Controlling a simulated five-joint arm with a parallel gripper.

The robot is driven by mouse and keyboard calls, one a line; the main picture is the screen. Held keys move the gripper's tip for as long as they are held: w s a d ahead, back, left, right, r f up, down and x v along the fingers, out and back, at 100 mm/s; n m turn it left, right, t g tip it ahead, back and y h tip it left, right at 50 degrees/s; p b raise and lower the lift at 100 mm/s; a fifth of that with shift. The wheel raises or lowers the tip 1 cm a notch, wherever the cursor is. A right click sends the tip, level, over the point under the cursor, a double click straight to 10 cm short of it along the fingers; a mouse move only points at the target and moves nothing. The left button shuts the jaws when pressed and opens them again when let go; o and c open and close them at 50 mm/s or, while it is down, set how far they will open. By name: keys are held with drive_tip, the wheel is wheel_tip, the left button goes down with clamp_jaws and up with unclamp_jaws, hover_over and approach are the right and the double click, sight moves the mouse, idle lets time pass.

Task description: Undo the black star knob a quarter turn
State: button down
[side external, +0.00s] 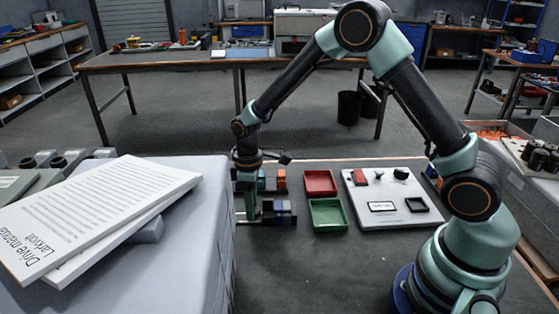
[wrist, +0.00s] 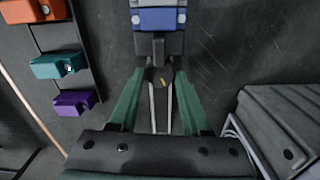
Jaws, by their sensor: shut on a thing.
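My gripper (wrist: 160,76) reaches down to the bank, its two green fingers closed on either side of a dark piece with a small yellow mark, the black star knob (wrist: 163,84). Its star outline is mostly hidden by the fingers. The knob sits just below a dark block with a blue module (wrist: 160,19) above it. In the side view my gripper (side external: 250,212) is low at the left of the work table, beside the coloured modules (side external: 284,208); the knob is too small to make out there.
Orange (wrist: 35,10), teal (wrist: 58,65) and purple (wrist: 75,103) modules stand on a rail to the left. Red (side external: 320,182) and green (side external: 328,215) trays and a white panel (side external: 390,213) lie to the right. A grey box (side external: 190,245) with manuals stands close on the left.

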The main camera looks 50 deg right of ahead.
drive_tip(key=shift+n, duration=0.7)
drive_tip(key=shift+n, duration=1.4)
drive_tip(key=n, duration=0.2)
drive_tip(key=shift+n, duration=0.4)
drive_tip(key=c, duration=0.5)
unclamp_jaws()
drive_tip(key=shift+c, duration=0.2)
drive_tip(key=shift+r, duration=3.55)
drive_tip(key=shift+c, duration=0.2)
